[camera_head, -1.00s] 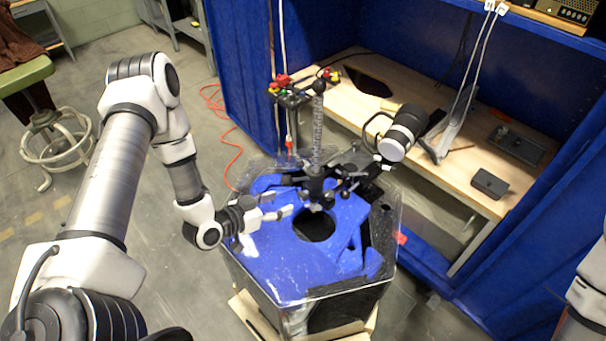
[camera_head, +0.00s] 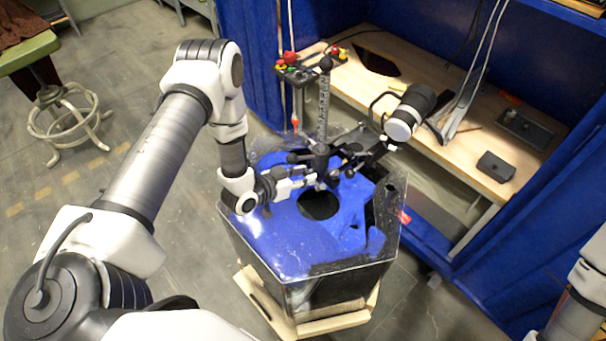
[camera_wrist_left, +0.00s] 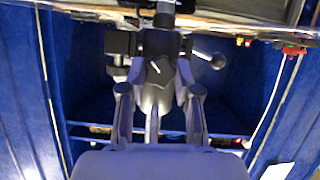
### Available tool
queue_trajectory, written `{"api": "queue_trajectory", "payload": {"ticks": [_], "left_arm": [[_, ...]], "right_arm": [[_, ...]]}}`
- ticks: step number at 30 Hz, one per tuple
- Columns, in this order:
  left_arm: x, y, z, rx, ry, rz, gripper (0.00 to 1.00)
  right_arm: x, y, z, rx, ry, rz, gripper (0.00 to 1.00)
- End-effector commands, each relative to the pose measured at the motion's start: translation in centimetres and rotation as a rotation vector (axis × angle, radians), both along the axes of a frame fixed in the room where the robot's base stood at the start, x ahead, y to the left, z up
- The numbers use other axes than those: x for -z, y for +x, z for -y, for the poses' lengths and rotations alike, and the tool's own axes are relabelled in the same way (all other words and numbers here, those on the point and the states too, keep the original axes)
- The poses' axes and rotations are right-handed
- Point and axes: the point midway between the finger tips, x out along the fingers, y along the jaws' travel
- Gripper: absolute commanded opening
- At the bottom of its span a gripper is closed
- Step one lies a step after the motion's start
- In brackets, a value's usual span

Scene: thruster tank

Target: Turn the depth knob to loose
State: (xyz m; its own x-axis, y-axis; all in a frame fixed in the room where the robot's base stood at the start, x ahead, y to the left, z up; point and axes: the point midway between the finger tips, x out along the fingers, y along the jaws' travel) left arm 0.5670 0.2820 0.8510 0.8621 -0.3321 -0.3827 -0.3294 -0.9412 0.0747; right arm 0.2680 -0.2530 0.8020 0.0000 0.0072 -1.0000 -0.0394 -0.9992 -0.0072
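The depth knob (camera_wrist_left: 160,72) is a dark knob with a white pointer mark, on the clamp at the ruled vertical post (camera_head: 323,115) above the tank (camera_head: 290,250). My left gripper (camera_wrist_left: 158,88) is open, with one finger on each side of the knob in the left wrist view. Whether the fingertips touch the knob I cannot tell. In the head view my left gripper (camera_head: 305,180) reaches the clamp from the left, and the knob is too small to make out there. My right gripper is out of view; only part of my right arm shows at the right edge.
A black and white cylindrical device (camera_head: 408,112) sticks out right of the post. Coloured connectors (camera_head: 290,60) sit on a bracket behind it. A ball-ended lever (camera_wrist_left: 210,58) is close beside the knob. The wooden bench (camera_head: 450,150) and blue walls stand behind.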

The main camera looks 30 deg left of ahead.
Motion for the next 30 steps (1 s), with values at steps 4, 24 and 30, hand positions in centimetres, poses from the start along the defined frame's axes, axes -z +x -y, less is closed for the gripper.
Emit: {"api": "queue_trajectory", "payload": {"ticks": [4, 24, 30], "left_arm": [[0.0, 0.0, 0.0, 0.0, -0.002, 0.001, 0.0], [0.4, 0.2, -0.4, -0.003, -0.319, -0.105, 0.0], [0.5, 0.3, -0.5, 0.0, -0.498, -0.167, 0.0]], "right_arm": [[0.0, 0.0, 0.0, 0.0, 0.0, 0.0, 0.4], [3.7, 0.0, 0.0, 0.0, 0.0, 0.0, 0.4], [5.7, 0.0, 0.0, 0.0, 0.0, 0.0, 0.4]]}}
